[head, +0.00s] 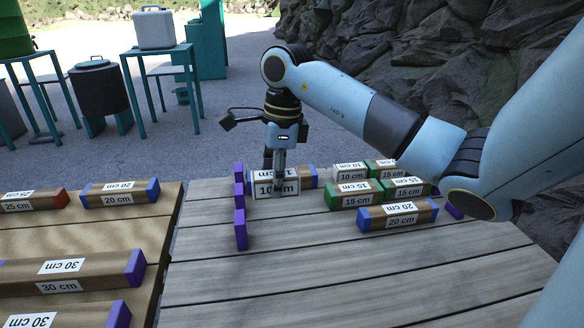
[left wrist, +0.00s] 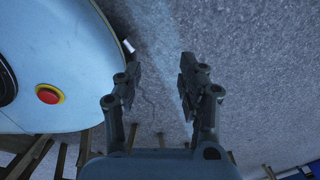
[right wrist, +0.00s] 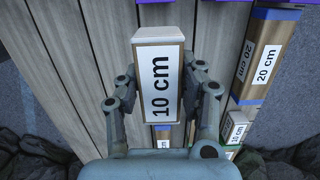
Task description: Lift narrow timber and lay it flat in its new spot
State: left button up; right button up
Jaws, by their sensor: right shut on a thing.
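The narrow timber is a short block (right wrist: 158,80) with white end and "10 cm" labels. It sits between the two fingers of my right gripper (right wrist: 158,92), which is shut on it. I cannot tell if the timber touches the boards. My left gripper (left wrist: 160,75) is open and empty above grey ground in the left wrist view; the head view does not show it.
A blue-ended timber (head: 309,178) lies behind the held one. Right of it are green-ended 15 cm timbers (head: 350,195), a white-ended 10 cm one (head: 350,170) and a blue-ended 20 cm one (head: 398,215). The slatted table's (head: 300,270) front is clear. Longer timbers (head: 70,275) lie on the left table.

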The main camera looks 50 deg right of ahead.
jog(key=shift+w+a+r, duration=0.15)
jog(key=shift+w+a, duration=0.1)
jog(key=shift+a, duration=0.3)
jog(key=shift+f+b, duration=0.3)
jog(key=shift+f, duration=0.25)
jog(key=b, duration=0.4)
send_over(270, 239)
jog(key=f, duration=0.6)
jog(key=shift+s+d+f, duration=0.15)
jog(key=shift+s+f, duration=0.05)
jog(key=shift+f, duration=0.15)
notch_tip(270, 239, down, 2)
jog(key=shift+f+b, duration=0.1)
jog(key=shift+b, duration=0.75)
pick_arm(q)
notch_tip(270, 239, down, 6)
jog(key=a+b, duration=0.1)
jog(key=shift+w+a+f+b, duration=0.25)
jog(key=shift+w+b, duration=0.1)
jog(key=shift+w, duration=0.1)
pick_arm(e)
jog(key=shift+f, duration=1.05)
pick_arm(q)
jog(key=shift+s+f+b, duration=0.3)
jog(key=shift+f+b, duration=0.2)
jog(key=shift+b, duration=0.05)
pick_arm(e)
jog(key=shift+f, duration=0.3)
